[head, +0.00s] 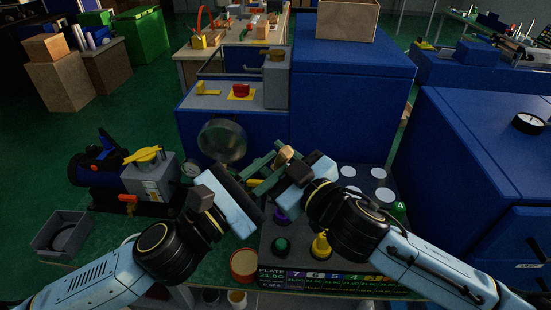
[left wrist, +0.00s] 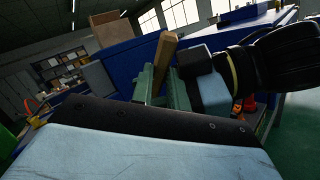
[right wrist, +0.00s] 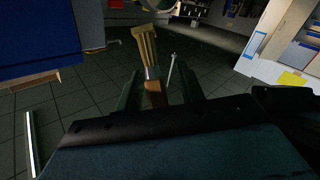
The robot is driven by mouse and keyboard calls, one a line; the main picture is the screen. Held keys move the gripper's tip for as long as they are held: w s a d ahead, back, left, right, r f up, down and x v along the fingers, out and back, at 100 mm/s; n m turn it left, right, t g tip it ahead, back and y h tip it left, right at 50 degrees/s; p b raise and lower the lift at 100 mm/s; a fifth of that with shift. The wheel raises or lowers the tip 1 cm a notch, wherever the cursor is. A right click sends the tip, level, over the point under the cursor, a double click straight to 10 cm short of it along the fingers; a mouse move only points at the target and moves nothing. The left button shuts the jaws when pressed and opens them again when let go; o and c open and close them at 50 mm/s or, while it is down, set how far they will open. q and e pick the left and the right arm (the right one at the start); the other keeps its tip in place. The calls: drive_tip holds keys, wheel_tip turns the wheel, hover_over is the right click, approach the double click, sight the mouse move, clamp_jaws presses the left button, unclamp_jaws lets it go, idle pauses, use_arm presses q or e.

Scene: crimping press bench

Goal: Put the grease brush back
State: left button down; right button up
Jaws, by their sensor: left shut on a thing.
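The grease brush (head: 283,155) is held up between my two grippers, with its tan end showing in the head view. My left gripper (head: 262,170) is shut on it; in the left wrist view its wooden part (left wrist: 164,60) stands up between the green fingers. My right gripper (head: 282,168) is close against the same spot. In the right wrist view the pale bristles (right wrist: 145,45), metal band and brown handle lie between its fingers, which look spread wider than the handle. Whether they touch it is hidden. I cannot identify the brush's resting place.
Below the grippers are a dark plate with a display (head: 325,278), coloured knobs and white discs, and a red-rimmed tin (head: 243,265). A motor-driven machine (head: 150,175) and grey tray (head: 62,234) are at left. Blue cabinets (head: 350,95) stand behind and right.

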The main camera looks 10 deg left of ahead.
drive_tip(key=c, duration=0.7)
use_arm(q)
drive_tip(key=c, duration=1.3)
unclamp_jaws()
use_arm(e)
clamp_jaws()
use_arm(q)
drive_tip(key=shift+s+d, duration=0.1)
use_arm(e)
drive_tip(key=shift+a, duration=0.1)
use_arm(q)
drive_tip(key=shift+d, duration=0.1)
use_arm(e)
drive_tip(key=shift+r, duration=0.15)
use_arm(q)
drive_tip(key=shift+s, duration=0.1)
